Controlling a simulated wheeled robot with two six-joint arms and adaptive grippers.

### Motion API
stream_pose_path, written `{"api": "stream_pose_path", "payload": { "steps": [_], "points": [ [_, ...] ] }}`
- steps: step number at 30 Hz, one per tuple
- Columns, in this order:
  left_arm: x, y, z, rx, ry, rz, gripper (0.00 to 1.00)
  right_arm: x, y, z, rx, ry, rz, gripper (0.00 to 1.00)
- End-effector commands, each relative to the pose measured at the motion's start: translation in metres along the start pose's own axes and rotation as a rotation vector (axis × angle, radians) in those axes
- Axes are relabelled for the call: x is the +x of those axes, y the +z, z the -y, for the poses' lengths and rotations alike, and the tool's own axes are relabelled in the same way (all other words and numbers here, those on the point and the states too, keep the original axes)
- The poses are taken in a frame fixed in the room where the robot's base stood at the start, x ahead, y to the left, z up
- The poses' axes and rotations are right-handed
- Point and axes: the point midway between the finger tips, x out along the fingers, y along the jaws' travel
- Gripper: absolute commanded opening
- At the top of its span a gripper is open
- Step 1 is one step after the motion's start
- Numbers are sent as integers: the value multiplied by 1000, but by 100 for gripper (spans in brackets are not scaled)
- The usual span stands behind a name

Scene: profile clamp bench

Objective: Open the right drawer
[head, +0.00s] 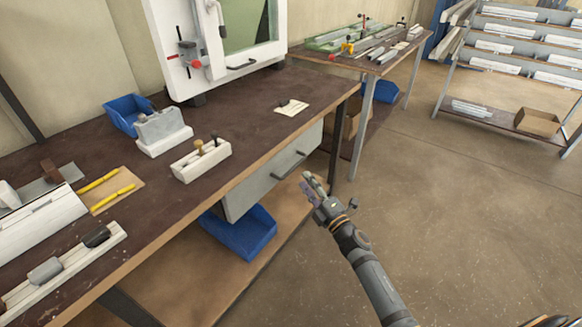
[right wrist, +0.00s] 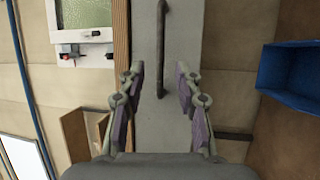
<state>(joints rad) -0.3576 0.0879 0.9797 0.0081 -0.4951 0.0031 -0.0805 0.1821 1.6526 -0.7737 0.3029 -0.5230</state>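The grey drawer (head: 262,178) sits under the brown workbench top, its front about level with the bench edge. Its dark bar handle (head: 288,164) is on the right part of the front. In the right wrist view the handle (right wrist: 163,45) runs upright across the grey front (right wrist: 145,30), ahead of my fingers. My right gripper (head: 307,184) is in front of the drawer, just right of the handle. Its fingers (right wrist: 160,88) are apart with nothing between them, lined up with the handle but not around it. My left gripper is not in view.
A blue bin (head: 245,235) stands below the drawer; it also shows in the right wrist view (right wrist: 290,70). The workbench (head: 110,215) carries clamp blocks, a yellow-handled tool set and another blue bin (head: 128,110). A second table (head: 375,62) stands behind. The floor to the right is clear.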

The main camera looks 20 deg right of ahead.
Motion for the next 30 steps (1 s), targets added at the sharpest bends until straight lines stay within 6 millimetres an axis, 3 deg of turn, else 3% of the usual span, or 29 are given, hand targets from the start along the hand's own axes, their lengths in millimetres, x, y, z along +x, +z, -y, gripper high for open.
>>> {"api": "stream_pose_path", "payload": {
  "steps": [3,10,22,30],
  "points": [
    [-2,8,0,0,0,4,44,29,0,-4,3,3,2,34],
    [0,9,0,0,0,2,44,68,0,0,3,1,1,34],
    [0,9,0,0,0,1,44,78,0,1,3,-1,2,34],
    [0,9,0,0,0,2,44,78,0,1,3,-1,2,0]
  ]
}}
